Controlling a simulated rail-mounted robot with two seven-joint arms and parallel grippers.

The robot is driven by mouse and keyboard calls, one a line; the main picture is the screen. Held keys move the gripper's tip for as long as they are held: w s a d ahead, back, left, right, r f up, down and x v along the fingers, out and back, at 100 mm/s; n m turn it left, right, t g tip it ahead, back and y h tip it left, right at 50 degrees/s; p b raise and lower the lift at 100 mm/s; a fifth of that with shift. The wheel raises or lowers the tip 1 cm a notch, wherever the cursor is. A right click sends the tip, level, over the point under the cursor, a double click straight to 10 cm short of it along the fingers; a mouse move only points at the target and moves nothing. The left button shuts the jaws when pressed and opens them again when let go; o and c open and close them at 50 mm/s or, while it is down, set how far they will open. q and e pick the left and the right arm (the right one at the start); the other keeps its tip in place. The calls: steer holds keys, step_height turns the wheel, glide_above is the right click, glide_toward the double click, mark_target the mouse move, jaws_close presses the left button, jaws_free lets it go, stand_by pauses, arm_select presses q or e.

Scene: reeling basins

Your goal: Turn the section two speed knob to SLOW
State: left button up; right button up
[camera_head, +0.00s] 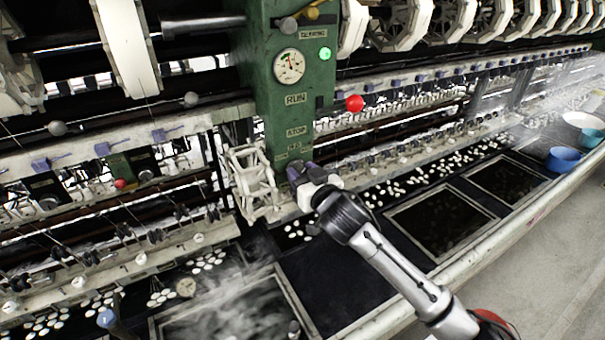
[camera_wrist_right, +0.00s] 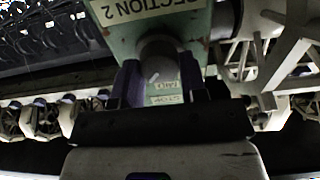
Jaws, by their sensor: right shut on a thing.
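The section two speed knob (camera_wrist_right: 158,58) is a grey round knob with a small pale mark, on a green panel under a "SECTION 2" label (camera_wrist_right: 135,8) in the right wrist view. My right gripper (camera_wrist_right: 160,82) has its two dark fingers on either side of the knob, shut on it. In the head view my right gripper (camera_head: 301,173) is at the foot of the green post (camera_head: 286,100) and hides the knob. Small pale labels (camera_wrist_right: 164,98) show between the fingers, too blurred to read surely. My left gripper is not in view.
A gauge (camera_head: 289,66), a green lamp (camera_head: 325,53) and a red ball handle (camera_head: 355,103) sit on or near the post above my gripper. A white frame reel (camera_head: 252,180) stands close to its left. Steaming basins (camera_head: 225,315) lie in front.

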steer(key=shift+c, duration=0.8)
steer(key=n+p, duration=0.2)
steer(key=shift+r+n, duration=0.15)
steer(key=shift+n, duration=0.25)
steer(key=n+p, duration=0.3)
steer(key=n, duration=0.2)
steer(key=shift+a+n, duration=0.1)
steer(key=shift+n, duration=0.2)
steer(key=n+p, duration=0.3)
steer(key=n, duration=0.2)
steer(key=shift+f, duration=0.2)
steer(key=shift+f+n+p, duration=0.15)
steer(key=shift+n+p, duration=0.5)
steer(key=shift+n, duration=1.75)
steer(key=o, duration=0.9)
